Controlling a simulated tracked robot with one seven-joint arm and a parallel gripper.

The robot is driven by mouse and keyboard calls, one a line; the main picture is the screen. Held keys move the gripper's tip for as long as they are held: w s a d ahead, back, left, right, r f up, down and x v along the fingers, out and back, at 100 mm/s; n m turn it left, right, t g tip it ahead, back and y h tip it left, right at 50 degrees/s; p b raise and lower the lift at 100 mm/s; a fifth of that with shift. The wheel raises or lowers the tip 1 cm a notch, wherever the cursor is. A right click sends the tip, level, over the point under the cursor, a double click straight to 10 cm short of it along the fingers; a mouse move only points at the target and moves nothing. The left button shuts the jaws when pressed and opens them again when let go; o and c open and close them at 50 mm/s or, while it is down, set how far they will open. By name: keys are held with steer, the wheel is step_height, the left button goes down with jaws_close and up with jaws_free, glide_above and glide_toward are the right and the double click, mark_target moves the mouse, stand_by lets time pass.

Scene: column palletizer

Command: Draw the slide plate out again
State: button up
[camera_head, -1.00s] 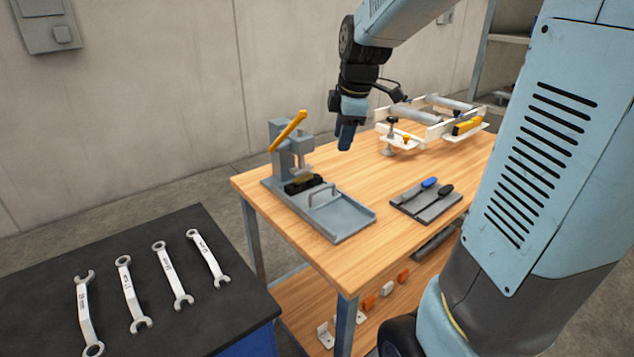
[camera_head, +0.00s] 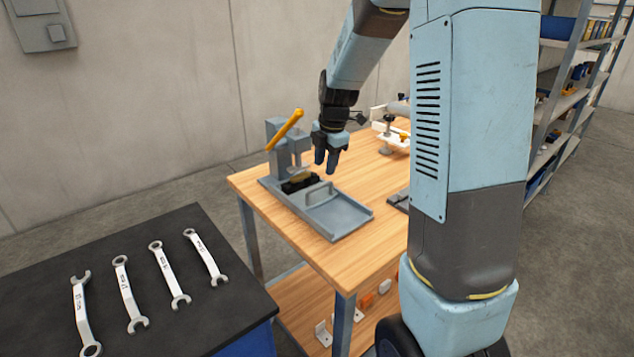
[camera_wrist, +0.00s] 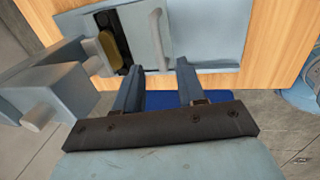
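The slide plate (camera_head: 340,216) is a grey tray with a raised handle (camera_head: 318,192), on the base of a small grey press (camera_head: 277,140) with an orange lever. Dark blocks with a yellowish piece (camera_head: 300,181) sit under the press head, at the plate's inner end. My gripper (camera_head: 326,169) hangs above and behind the handle, pointing down, its two fingers apart with nothing between them. In the wrist view the open fingers (camera_wrist: 186,66) point toward the plate (camera_wrist: 207,30), and the handle (camera_wrist: 159,38) lies ahead of them, not touched.
The press stands on a wooden workbench (camera_head: 362,257). A dark bench with several wrenches (camera_head: 168,274) is at the lower left. A white fixture (camera_head: 392,138) is at the back of the workbench. Shelving (camera_head: 575,120) stands at the right. The workbench front is clear.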

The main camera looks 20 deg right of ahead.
mark_target(321, 186)
steer(key=f, duration=0.2)
steer(key=w+f, duration=0.1)
steer(key=f, duration=0.4)
steer(key=shift+w+a, duration=0.15)
steer(key=shift+a, duration=0.1)
steer(key=shift+c, duration=0.5)
jaws_close()
